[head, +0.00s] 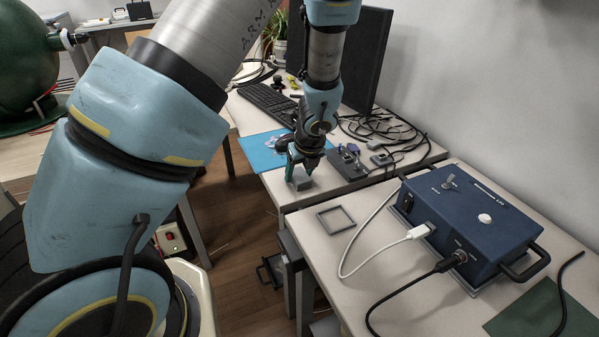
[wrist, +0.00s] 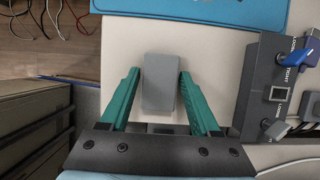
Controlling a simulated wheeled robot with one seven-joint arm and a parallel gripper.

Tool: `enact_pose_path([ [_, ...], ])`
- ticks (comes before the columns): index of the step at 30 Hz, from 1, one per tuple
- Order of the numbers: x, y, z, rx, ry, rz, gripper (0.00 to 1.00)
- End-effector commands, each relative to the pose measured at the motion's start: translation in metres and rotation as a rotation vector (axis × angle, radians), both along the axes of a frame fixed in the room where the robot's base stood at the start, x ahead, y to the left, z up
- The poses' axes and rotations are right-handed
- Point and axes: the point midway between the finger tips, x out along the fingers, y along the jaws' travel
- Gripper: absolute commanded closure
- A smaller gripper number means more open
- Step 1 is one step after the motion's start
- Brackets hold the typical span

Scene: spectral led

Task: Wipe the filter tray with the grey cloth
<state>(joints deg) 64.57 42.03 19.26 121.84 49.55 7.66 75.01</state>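A small grey block-like piece (head: 299,182), which I take for the folded grey cloth, lies on the pale desk near its front edge. In the wrist view the grey piece (wrist: 163,85) shows between my green fingertips. My gripper (head: 303,165) points down over it; in the wrist view my gripper (wrist: 159,74) is spread with one finger along each side. I cannot tell whether the fingers touch it. A dark labelled holder (wrist: 257,90) with blue and grey pieces stands to the right; it also shows in the head view (head: 346,167). I cannot tell whether this is the filter tray.
A blue mat (head: 262,152) lies behind my gripper, with a keyboard (head: 268,103) and monitor (head: 350,55) beyond. Loose black cables (head: 380,128) lie to the right. A grey square frame (head: 336,220) and a navy box (head: 468,222) with cables occupy the nearer desk.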

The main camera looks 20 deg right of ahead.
Motion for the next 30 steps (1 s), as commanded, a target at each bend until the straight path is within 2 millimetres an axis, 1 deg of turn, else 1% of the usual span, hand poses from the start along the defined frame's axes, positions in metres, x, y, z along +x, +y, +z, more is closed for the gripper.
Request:
enact_pose_path([
  [1, 0.0, 0.0, 0.0001, 0.0, 0.0, 0.0, 0.44],
  [2, 0.0, 0.0, 0.0001, 0.0, 0.0, 0.0, 0.47],
  [15, 0.0, 0.0, 0.0001, 0.0, 0.0, 0.0, 0.96],
  [16, 0.0, 0.0, 0.0001, 0.0, 0.0, 0.0, 0.43],
  [18, 0.0, 0.0, 0.0001, 0.0, 0.0, 0.0, 0.35],
  [19, 0.0, 0.0, 0.0001, 0.0, 0.0, 0.0, 0.33],
  [30, 0.0, 0.0, 0.0001, 0.0, 0.0, 0.0, 0.33],
])
